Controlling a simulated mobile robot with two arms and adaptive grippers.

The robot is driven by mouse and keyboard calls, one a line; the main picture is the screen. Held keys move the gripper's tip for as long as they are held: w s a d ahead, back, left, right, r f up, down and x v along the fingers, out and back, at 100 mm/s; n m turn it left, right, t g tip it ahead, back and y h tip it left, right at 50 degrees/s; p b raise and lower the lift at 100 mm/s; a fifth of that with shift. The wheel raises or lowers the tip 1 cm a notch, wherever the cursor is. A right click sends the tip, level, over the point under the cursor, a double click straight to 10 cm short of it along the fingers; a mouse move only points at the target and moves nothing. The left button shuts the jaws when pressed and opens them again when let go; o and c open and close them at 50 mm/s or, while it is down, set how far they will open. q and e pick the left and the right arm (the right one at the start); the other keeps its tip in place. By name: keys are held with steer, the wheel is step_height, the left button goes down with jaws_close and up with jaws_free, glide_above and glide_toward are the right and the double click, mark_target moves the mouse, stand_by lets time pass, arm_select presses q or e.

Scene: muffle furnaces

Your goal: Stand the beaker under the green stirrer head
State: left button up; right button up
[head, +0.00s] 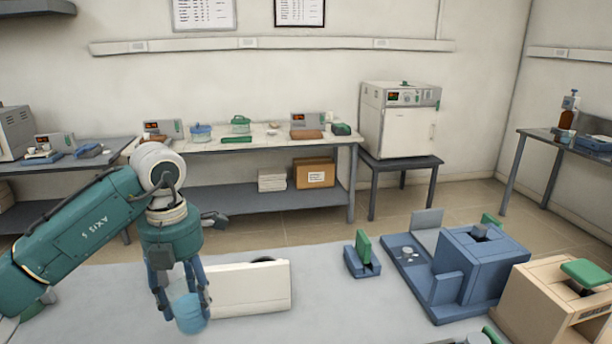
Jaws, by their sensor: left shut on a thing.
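My left gripper (181,302) points down over the pale grey bench and is shut on a light blue, see-through beaker (190,318). The beaker looks roughly upright; I cannot tell whether its base touches the bench. Green upright parts show on a small blue device (362,258) and behind a larger blue device (482,262); I cannot tell whether either is the green stirrer head. My right gripper is not clearly in view.
A low white box (245,288) stands just right of the beaker. A beige box with a green top (560,300) is at the right edge. The bench (345,310) is clear between the white box and the blue devices. A furnace (398,122) stands behind.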

mark_target(190, 308)
arm_select(q)
steer(key=s+m, duration=0.1)
steer(key=m, duration=0.1)
steer(key=d+f+m, duration=0.1)
steer(key=m, duration=0.2)
steer(key=s+m, duration=0.1)
steer(key=m, duration=0.2)
steer(key=shift+s+d+f, duration=0.2)
steer(key=shift+s+d, duration=0.15)
steer(key=shift+d, duration=0.05)
steer(key=s+d+f+m, duration=0.2)
steer(key=s+m, duration=0.4)
steer(key=m, duration=0.6)
steer(key=s+d+f+m, duration=0.2)
steer(key=s+m, duration=0.4)
steer(key=m, duration=0.6)
steer(key=shift+s+d+f, duration=0.35)
steer(key=shift+d+f, duration=0.05)
steer(key=shift+s+f, duration=0.1)
